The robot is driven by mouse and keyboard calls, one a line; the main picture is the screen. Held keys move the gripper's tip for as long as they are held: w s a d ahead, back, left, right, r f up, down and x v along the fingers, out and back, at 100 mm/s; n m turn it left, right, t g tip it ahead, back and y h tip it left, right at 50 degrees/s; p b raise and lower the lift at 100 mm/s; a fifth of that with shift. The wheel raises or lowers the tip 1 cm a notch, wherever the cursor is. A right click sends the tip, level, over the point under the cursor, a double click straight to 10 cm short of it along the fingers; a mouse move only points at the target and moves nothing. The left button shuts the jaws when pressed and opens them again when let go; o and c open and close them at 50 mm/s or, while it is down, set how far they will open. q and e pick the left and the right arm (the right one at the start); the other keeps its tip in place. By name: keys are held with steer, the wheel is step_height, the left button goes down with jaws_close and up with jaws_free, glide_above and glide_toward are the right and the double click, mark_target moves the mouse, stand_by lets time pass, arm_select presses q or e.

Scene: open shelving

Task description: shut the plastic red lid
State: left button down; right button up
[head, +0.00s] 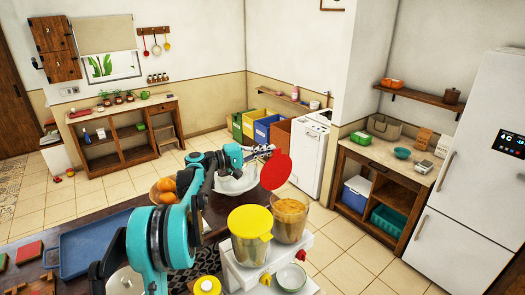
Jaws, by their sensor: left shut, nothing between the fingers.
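The red lid (276,171) stands raised, its round face showing, above the rear left rim of a clear container (290,222) of brownish contents. The container's top is open. My left arm reaches across from the lower left, and its gripper (266,151) is shut and empty at the upper left edge of the red lid. I cannot tell whether the fingertips touch the lid, which may hide part of them. My right gripper is not in view.
A second container beside it has a yellow lid (250,221) down on it. Both stand on a white dispenser base (262,270) with a small bowl (291,277) in front. A white basin (237,181) is behind my arm. A blue tray (92,243) lies at left.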

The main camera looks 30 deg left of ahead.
arm_select(q)
steer(key=s+d+f+m+y+b, duration=0.1)
steer(key=s+d+f+m+b, duration=0.2)
steer(key=d, duration=0.5)
steer(key=s+d+f+m+y+b, duration=0.2)
steer(key=s+d+f+m+b, duration=0.1)
steer(key=d+f+m, duration=0.2)
steer(key=shift+s+d+f+m+g, duration=0.2)
steer(key=shift+s+d+m+g, duration=0.15)
steer(key=shift+d+m, duration=1.1)
steer(key=shift+r, duration=0.1)
